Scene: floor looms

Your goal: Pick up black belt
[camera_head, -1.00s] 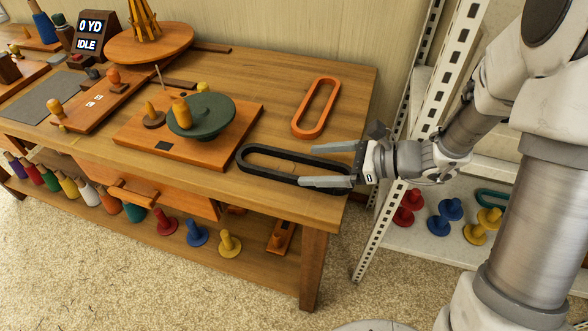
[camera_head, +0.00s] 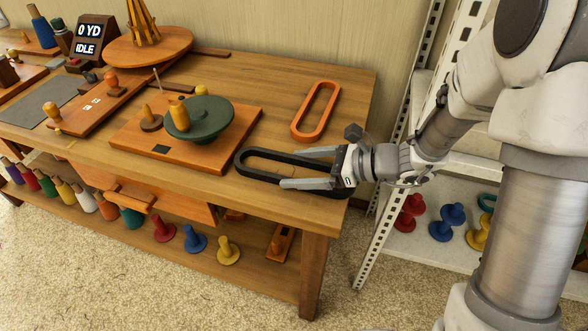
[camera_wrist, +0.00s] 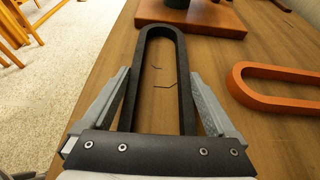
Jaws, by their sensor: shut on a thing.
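The black belt (camera_head: 262,153) is a long flat loop lying near the front right edge of the wooden table. My gripper (camera_head: 308,168) is at its right end, with one finger along each long side. In the wrist view the belt (camera_wrist: 186,88) runs away from me between the two fingers of my gripper (camera_wrist: 165,90). The fingers press on the loop's outer sides. The near end of the loop is hidden behind the gripper body. Whether the belt touches the tabletop or is slightly above it I cannot tell.
An orange belt (camera_head: 316,111) lies behind the black one. A wooden board (camera_head: 150,145) with a green disc (camera_head: 211,120) stands to the left. A white metal rack (camera_head: 376,240) with colored spools is right of the table (camera_head: 340,90).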

